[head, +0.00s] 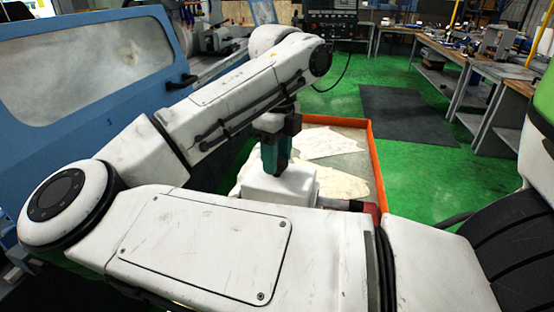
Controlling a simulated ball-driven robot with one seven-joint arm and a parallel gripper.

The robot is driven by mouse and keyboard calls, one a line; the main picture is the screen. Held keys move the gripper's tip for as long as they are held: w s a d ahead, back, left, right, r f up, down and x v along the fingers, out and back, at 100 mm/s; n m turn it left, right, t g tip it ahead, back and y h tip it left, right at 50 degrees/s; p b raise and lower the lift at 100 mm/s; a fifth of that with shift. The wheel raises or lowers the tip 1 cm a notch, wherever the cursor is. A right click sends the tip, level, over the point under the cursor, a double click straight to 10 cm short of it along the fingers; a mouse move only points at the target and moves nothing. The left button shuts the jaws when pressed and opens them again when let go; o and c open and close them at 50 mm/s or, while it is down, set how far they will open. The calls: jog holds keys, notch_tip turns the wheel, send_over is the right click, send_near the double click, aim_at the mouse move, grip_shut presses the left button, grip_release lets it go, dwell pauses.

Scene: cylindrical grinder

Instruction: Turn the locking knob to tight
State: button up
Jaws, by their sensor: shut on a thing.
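I do not see the locking knob as a distinct part. The blue grinder (150,44) fills the left side, with a large scuffed window in its cover. My arm reaches across the front, folds at the left, and runs back towards the machine. Its last white joint shows at the upper middle, close to the grinder's open work area (207,62). My gripper does not show. It is hidden behind my own arm, so its hold and the knob's position cannot be seen.
A dark and teal upright unit (275,152) stands near an orange-rimmed tray (376,170) beyond my arm. A control panel (331,22) stands at the back. Workbenches (490,70) line the right. The green floor (425,165) and dark mat (408,112) between look clear.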

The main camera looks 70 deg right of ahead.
jog(key=shift+f+m+b, duration=0.2)
jog(key=shift+m+b, duration=0.2)
jog(key=shift+b, duration=0.4)
jog(key=shift+r, duration=0.25)
jog(key=o, duration=1.1)
notch_tip(320, 180, up, 11)
jog(key=shift+f+b, duration=0.1)
jog(key=shift+b, duration=0.55)
jog(key=shift+f, duration=0.1)
